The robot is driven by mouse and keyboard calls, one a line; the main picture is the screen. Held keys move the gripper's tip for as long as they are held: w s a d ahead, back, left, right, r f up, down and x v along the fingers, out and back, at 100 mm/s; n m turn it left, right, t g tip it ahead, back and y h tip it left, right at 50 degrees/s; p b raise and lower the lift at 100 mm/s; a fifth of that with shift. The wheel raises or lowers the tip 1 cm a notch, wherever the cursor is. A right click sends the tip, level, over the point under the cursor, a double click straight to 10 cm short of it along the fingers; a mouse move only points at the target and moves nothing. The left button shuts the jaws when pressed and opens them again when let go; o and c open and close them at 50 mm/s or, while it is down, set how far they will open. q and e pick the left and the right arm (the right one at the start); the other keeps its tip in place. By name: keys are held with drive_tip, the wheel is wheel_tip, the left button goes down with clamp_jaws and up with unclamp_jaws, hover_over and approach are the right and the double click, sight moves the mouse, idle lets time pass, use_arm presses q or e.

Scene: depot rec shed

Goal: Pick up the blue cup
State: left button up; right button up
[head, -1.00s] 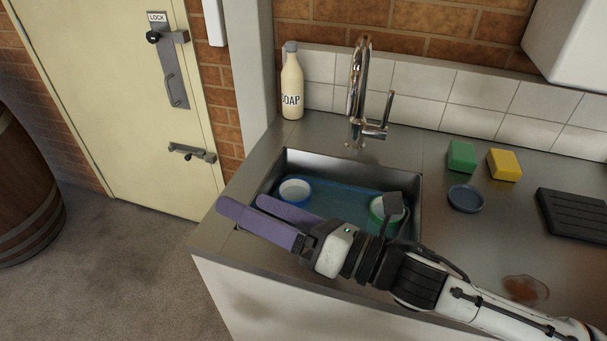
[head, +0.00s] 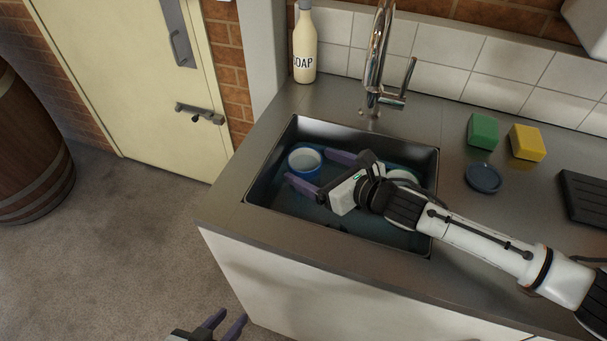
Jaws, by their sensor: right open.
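The blue cup (head: 305,166) stands in the left part of the sink (head: 262,192), with a pale inside and blue outside. My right gripper (head: 307,167) is open, its purple fingers reaching left into the sink with the tips on either side of the cup. I cannot tell whether they touch it. My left gripper (head: 232,316) is at the bottom edge of the view, low in front of the counter, its fingers apart and empty.
A second cup (head: 403,174) in the sink is partly hidden behind my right gripper. A tap (head: 376,60) and soap bottle (head: 305,45) stand behind the sink. Green (head: 483,130) and yellow (head: 527,142) sponges, a blue dish (head: 483,178) and a black rack (head: 585,195) lie at right.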

drive_tip(key=shift+x, duration=0.9)
drive_tip(key=c, duration=1.8)
drive_tip(key=shift+w+r, duration=0.1)
